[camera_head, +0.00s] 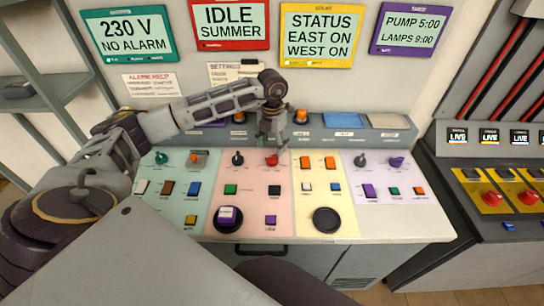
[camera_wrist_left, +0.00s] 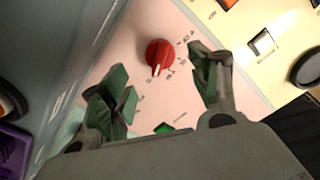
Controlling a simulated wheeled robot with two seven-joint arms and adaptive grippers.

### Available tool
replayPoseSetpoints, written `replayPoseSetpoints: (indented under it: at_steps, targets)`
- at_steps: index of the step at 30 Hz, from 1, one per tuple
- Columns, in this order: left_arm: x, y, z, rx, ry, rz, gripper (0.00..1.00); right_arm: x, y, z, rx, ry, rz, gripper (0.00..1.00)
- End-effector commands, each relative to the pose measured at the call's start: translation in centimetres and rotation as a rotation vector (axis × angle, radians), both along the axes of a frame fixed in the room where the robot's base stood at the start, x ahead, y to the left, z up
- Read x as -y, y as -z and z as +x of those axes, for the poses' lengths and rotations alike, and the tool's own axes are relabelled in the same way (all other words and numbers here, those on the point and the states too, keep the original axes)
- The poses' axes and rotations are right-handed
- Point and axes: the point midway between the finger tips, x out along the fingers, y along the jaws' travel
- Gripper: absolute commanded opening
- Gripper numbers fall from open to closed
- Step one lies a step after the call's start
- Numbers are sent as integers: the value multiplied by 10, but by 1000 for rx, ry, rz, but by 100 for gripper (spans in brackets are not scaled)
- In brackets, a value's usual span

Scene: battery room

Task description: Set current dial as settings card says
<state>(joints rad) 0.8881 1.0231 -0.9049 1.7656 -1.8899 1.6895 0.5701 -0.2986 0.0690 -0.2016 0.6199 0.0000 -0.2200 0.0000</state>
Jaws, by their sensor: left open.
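A red round dial (camera_head: 271,159) with a white pointer mark sits on the pink section of the sloped console. In the left wrist view the red dial (camera_wrist_left: 158,54) has small printed scale marks around it, too small to read. My left gripper (camera_head: 272,140) is open just above and behind the dial, its fingers pointing down. In the wrist view the green-padded fingers stand apart on either side of the dial, seemingly not touching it. The settings card (camera_head: 222,72) on the wall is partly hidden by my left arm, and its text is unreadable. My right gripper is not in view.
Other knobs stand nearby, such as a black knob (camera_head: 238,159) to the left and orange switches (camera_head: 306,162) to the right. Wall screens hang behind the console.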

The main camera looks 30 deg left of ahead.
Motion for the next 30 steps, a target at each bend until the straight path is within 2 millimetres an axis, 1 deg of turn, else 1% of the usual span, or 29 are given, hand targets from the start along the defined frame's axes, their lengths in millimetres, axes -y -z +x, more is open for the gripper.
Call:
replayPoseSetpoints:
  at_steps: [9,15,20,28,29,30]
  targets:
    - [0,41,-1,-3,1,0,62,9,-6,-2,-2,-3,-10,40]
    - [0,59,0,-1,1,0,62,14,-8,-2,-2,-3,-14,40]
    - [0,66,0,-1,1,0,62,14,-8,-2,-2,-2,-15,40]
    - [0,66,0,0,1,0,62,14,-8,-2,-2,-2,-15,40]
    - [0,66,0,0,1,0,60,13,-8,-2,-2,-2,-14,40]
    - [0,66,0,0,1,0,55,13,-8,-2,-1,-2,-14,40]
